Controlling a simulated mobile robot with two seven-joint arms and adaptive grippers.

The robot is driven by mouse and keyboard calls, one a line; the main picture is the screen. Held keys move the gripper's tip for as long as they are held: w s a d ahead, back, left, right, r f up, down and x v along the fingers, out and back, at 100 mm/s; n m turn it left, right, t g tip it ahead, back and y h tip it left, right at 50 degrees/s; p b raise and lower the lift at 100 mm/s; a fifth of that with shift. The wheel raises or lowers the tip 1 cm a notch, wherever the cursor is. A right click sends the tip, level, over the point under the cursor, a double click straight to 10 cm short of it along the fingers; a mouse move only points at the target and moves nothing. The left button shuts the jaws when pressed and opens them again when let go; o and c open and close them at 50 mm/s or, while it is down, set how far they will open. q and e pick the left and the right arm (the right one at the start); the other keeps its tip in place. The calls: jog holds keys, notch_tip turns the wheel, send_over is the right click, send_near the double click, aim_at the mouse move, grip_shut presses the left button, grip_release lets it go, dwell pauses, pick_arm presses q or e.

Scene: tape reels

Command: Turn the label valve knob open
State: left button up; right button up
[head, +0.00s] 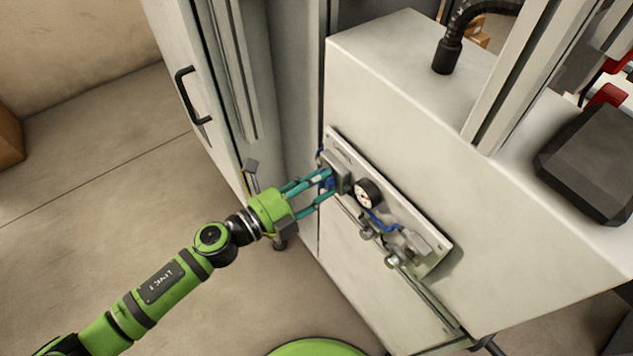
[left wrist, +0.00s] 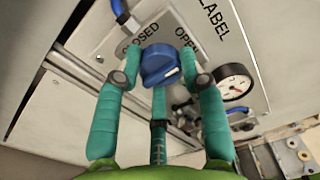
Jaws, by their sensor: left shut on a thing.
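The label valve knob (left wrist: 160,62) is blue with a white mark on its lower right side in the left wrist view. It sits on a pale panel (left wrist: 245,62) printed CLOSED, OPEN and LABEL. The panel also shows in the head view (head: 440,262), on the front of a light grey machine. My left gripper (head: 326,184) reaches the panel's upper left end, with its teal fingers shut on the knob. In the left wrist view the left gripper (left wrist: 162,80) has fingers on both sides of the knob and one below it. My right gripper is not in view.
A round dial gauge (head: 368,193) sits right beside the knob, with blue tubing (head: 380,222) and metal fittings (head: 393,259) further along the panel. A cabinet door with a black handle (head: 188,95) stands left.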

pick_arm(q)
jog(key=o, duration=1.1)
jog(key=shift+o, duration=0.2)
jog(key=v, duration=1.2)
